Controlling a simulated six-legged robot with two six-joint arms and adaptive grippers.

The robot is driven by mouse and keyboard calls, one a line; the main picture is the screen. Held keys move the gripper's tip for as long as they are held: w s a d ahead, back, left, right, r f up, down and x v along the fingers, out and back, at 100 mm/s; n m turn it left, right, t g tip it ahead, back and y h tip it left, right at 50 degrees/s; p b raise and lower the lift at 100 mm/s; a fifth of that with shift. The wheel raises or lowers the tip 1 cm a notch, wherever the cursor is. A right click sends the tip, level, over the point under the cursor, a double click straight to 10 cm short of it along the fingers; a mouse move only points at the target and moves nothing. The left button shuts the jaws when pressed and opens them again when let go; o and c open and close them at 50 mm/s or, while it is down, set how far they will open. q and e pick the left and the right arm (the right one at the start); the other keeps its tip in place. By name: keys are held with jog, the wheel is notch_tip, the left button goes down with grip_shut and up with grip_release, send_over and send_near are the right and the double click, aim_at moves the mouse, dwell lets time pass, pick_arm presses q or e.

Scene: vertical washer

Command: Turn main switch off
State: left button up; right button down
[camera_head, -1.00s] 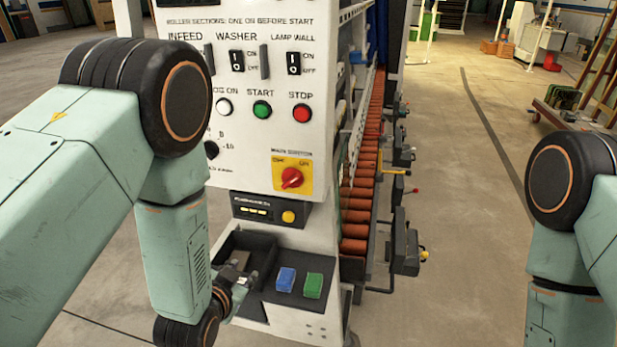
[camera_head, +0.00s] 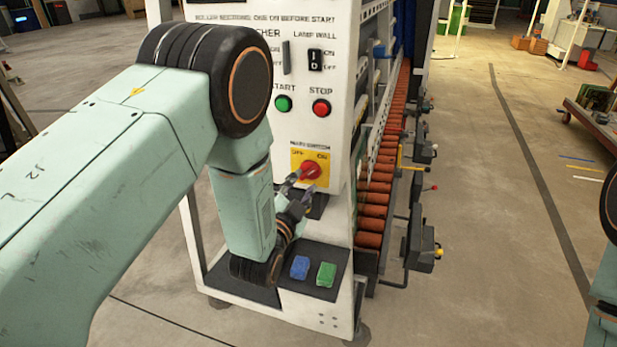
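The main switch (camera_head: 311,171) is a red rotary knob on a yellow plate (camera_head: 297,166) marked OFF at the left and ON at the right. It sits low on the white control panel, and its knob appears to point up and right, toward ON. My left gripper (camera_head: 303,182) is just below and left of the knob, its two fingers spread apart and pointing at it. The fingers look empty; whether a fingertip touches the knob I cannot tell. My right gripper is out of view; only part of my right arm shows at the right edge.
Green START (camera_head: 283,103) and red STOP (camera_head: 321,107) buttons and the lamp wall switch (camera_head: 315,60) are above. A blue block (camera_head: 300,267) and a green block (camera_head: 326,274) lie on the dark shelf below. My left arm hides the panel's left side. Orange rollers (camera_head: 373,211) run behind.

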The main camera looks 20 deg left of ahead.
aim_at(309, 174)
pick_arm(q)
jog(key=w, duration=0.3)
jog(key=shift+a, duration=0.1)
jog(key=shift+w+d+f, duration=0.1)
jog(key=shift+w+d, duration=0.15)
jog(key=shift+w, duration=0.1)
jog(key=shift+s, duration=0.1)
jog(key=shift+c, duration=0.2)
jog(key=shift+a, duration=0.1)
jog(key=shift+c, duration=0.8)
grip_shut()
